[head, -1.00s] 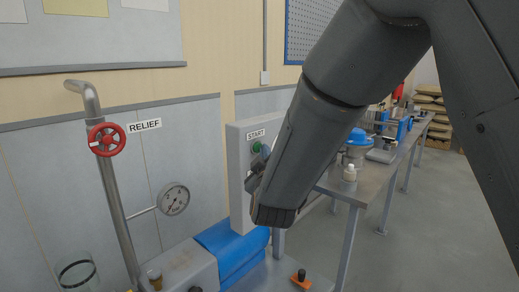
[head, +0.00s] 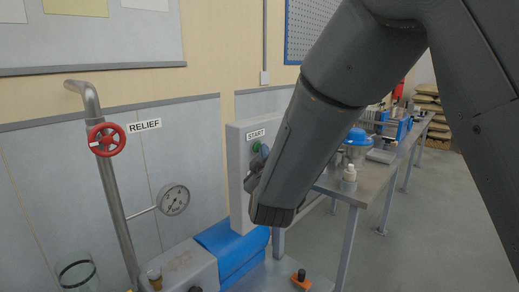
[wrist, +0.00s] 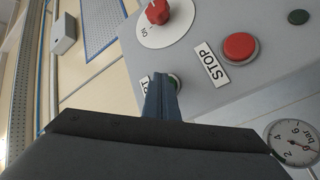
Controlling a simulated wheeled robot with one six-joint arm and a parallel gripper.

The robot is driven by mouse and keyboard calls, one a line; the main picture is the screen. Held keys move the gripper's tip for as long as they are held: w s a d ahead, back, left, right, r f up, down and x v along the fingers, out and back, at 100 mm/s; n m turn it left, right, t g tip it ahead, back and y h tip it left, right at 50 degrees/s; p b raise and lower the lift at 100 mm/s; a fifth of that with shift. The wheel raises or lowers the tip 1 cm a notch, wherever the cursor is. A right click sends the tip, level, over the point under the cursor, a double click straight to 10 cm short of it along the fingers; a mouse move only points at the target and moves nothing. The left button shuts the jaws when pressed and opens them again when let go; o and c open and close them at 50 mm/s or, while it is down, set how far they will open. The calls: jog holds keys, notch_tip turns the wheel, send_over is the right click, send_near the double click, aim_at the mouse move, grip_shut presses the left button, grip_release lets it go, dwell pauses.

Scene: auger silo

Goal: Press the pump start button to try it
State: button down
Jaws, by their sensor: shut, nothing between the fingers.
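The green start button (head: 257,146) sits on the grey control box (head: 237,180), under a START label (head: 255,134). In the wrist view the green button (wrist: 175,81) shows only as a sliver beside the tips of my gripper (wrist: 160,95), which also cover part of the START label (wrist: 144,84). My gripper's fingers are together and empty, with their tips at the button. I cannot tell whether they touch it or whether it is pushed in. In the head view the gripper (head: 262,155) is partly hidden by my arm.
A red STOP button (wrist: 240,47) with its STOP label (wrist: 211,64) and a red rotary knob (wrist: 158,12) are on the same panel. A red relief valve wheel (head: 106,139) and a pressure gauge (head: 174,200) stand left. A workbench (head: 375,178) runs back at right.

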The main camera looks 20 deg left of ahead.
jog(key=shift+s+d, duration=0.35)
jog(key=shift+d, duration=0.4)
jog(key=d, duration=0.1)
jog(key=s+d, duration=0.1)
jog(key=d, duration=0.2)
jog(key=shift+s+d, duration=0.35)
jog(key=shift+s, duration=0.05)
